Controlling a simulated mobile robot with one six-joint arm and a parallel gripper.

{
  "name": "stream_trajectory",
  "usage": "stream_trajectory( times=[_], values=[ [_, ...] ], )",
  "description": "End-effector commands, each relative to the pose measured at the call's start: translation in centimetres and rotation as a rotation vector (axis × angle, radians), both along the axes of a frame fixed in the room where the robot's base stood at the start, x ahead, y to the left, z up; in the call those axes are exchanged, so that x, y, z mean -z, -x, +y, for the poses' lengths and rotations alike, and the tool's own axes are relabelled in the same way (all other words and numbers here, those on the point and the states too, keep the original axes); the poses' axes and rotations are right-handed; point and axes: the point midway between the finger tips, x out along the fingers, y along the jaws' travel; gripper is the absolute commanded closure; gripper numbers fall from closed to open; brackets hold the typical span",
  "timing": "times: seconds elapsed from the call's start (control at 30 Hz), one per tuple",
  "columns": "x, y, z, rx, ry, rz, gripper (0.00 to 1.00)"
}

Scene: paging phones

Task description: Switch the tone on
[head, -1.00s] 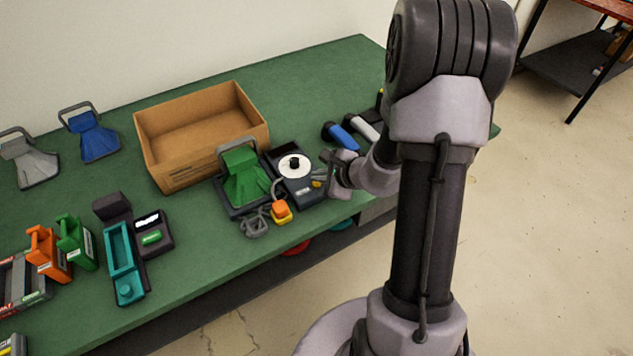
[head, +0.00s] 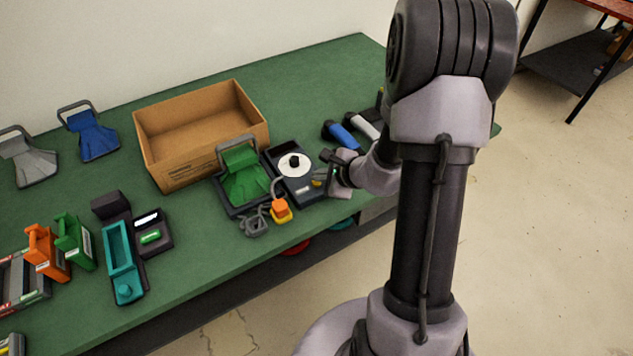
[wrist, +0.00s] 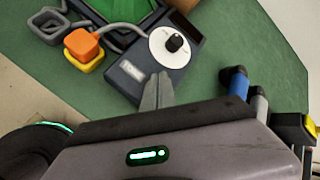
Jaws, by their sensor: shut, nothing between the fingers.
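A dark box with a white dial (head: 293,165) and a black knob stands near the front edge of the green bench. My gripper (head: 327,181) is at that end, with nothing held. In the wrist view its shut fingertips (wrist: 158,78) overlap the box's near edge and hide what lies beneath. I cannot tell whether they touch it.
A green phone-like unit (head: 243,175) stands just left of the box. An orange block (head: 280,208) on a grey cable lies in front. A cardboard box (head: 200,135) is behind. Bare bench lies at the back.

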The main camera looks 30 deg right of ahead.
Motion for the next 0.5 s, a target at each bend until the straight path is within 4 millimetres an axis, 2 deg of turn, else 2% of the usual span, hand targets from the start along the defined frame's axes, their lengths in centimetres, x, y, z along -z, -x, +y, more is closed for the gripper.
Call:
stream_trajectory(
  times=[0.1, 0.5],
  values=[
    [0.75, 0.01, 0.00, 0.000, 0.000, 0.000, 1.00],
    [0.29, 0.00, 0.01, 0.001, -0.001, 0.000, 1.00]
  ],
)
